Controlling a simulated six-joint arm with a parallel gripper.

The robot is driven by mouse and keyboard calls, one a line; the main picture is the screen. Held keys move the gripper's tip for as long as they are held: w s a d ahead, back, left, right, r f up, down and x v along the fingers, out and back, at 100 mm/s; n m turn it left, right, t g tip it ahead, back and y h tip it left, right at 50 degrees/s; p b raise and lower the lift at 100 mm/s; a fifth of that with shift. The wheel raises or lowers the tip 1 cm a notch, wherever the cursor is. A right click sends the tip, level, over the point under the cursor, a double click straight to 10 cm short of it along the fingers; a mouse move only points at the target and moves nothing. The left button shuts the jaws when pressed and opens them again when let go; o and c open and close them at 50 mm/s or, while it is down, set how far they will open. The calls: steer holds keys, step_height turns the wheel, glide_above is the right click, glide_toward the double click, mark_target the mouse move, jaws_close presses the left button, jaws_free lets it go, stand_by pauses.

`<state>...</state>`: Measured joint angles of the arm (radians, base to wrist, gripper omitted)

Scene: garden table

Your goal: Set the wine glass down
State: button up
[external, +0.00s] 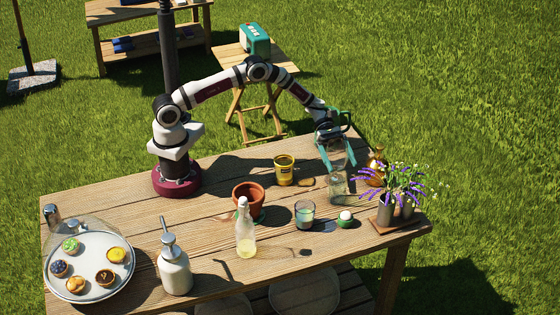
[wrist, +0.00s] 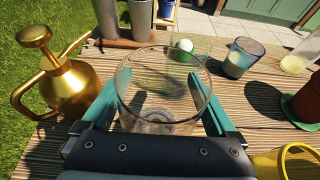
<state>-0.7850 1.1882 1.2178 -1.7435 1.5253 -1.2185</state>
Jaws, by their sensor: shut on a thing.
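The wine glass (external: 338,186) is clear and stands about upright near the table's right end, below my gripper (external: 338,168). In the wrist view, the wine glass (wrist: 160,118) is seen from above, with its round rim facing the camera. The teal fingers of my gripper (wrist: 162,85) lie on either side of it, and the gripper is shut on it. The glass looks empty. Its foot is at or very close to the wooden tabletop (external: 120,205); I cannot tell whether it touches.
The front middle has bare wood.

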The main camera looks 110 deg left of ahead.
mark_target(333, 144)
steer(key=o, duration=1.1)
steer(key=shift+s+a+r, duration=0.15)
steer(key=shift+a+r, duration=0.1)
steer(key=v, duration=1.1)
steer(key=shift+s+a, duration=0.15)
steer(key=shift+s, duration=0.05)
